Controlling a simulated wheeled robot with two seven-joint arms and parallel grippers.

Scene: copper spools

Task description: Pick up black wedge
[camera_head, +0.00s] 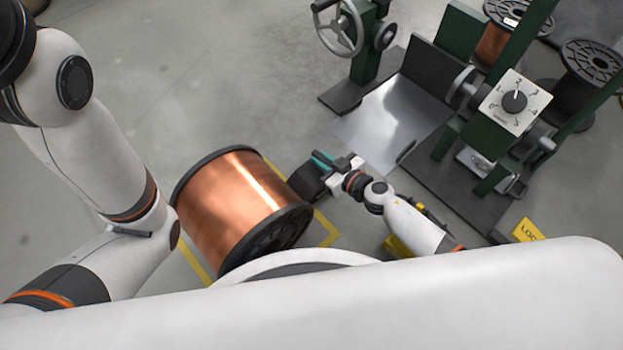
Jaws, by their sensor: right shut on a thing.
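The black wedge (306,183) is a dark block just right of the big copper spool (232,205). My right gripper (322,162), with teal finger pads, is shut on the wedge from its upper right side. Part of the wedge is hidden by the gripper. I cannot tell whether the wedge touches the floor or the spool's rim. My left arm is at the left of the view, but its gripper is out of view.
The spool lies on its side inside yellow floor lines (329,229). A green machine with a dial panel (514,102) and a handwheel (338,28) stands at upper right. More spools (590,65) stand behind it. A yellow wedge-like block (398,247) lies by my right arm.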

